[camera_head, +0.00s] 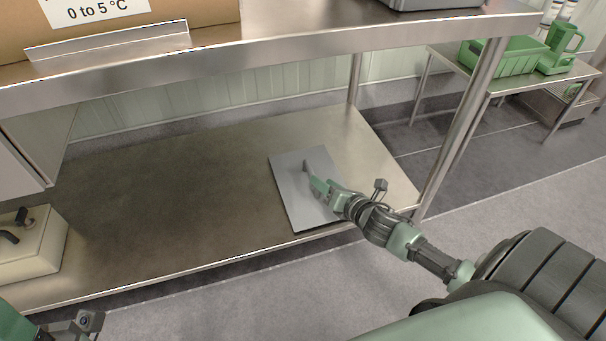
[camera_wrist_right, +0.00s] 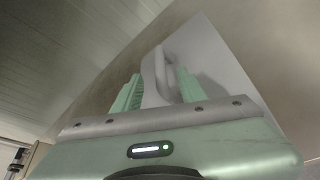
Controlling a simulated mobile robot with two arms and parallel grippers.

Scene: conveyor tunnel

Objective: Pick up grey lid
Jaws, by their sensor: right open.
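The grey lid (camera_head: 296,212) is a flat rectangular plate lying on the lower steel shelf. My right gripper (camera_head: 316,184) reaches over it from the right, low at its raised handle. In the right wrist view the lid (camera_wrist_right: 207,62) fills the middle, with its pale upright handle (camera_wrist_right: 157,75) standing between the two green fingers of my right gripper (camera_wrist_right: 158,90). The fingers are open, on either side of the handle; whether they touch it I cannot tell. Part of my left arm shows at the lower left of the head view, without its fingers.
The upper shelf (camera_head: 290,45) overhangs the lower shelf (camera_head: 150,200); its front-right leg (camera_head: 462,130) stands close to my right arm. A cream box (camera_head: 32,250) is at the lower shelf's left. A side table with a green crate (camera_head: 500,62) stands back right. The lower shelf's middle is clear.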

